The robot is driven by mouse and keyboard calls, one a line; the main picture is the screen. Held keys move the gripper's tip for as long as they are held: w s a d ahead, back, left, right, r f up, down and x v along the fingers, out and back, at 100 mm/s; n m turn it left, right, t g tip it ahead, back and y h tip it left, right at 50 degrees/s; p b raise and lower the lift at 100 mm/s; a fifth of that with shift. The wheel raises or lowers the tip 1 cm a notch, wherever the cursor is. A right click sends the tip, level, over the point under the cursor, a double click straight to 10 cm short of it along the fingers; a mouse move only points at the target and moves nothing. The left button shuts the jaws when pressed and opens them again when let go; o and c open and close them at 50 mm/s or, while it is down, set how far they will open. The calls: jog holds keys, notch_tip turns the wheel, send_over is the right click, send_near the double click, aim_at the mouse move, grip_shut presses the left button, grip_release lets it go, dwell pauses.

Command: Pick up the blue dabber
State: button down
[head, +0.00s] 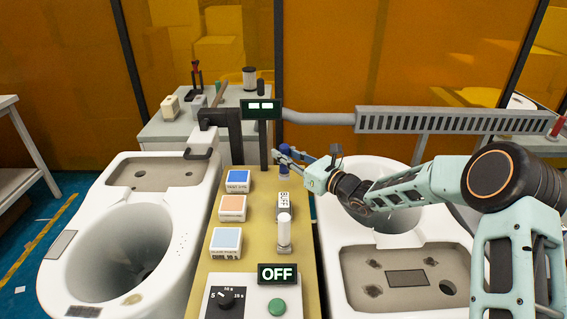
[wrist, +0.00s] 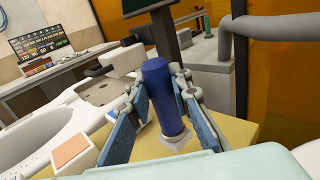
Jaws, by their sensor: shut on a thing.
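The blue dabber (wrist: 162,95) is a dark blue upright cylinder with a pale, angular foot. In the wrist view it stands between the two blue-padded fingers of my gripper (wrist: 159,86), which is shut on it. In the head view the dabber (head: 284,169) shows small at the far end of the tan board, partly covered by my gripper (head: 287,155), which reaches in from the right. I cannot tell whether its foot touches the board or hangs just above it.
The tan board (head: 247,262) carries blue, orange and light-blue ink pads, a white dabber (head: 284,232), and a control box (head: 247,300) with an OFF sign. White toilet bowls (head: 60,255) flank the board. A dark post with a display (head: 261,109) stands close behind my gripper.

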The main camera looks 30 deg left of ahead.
jog(key=s+d+r, duration=0.5)
jog(key=d+r, duration=0.4)
jog(key=d, duration=0.3)
jog(key=shift+s+d, duration=0.2)
jog(key=shift+d, duration=0.05)
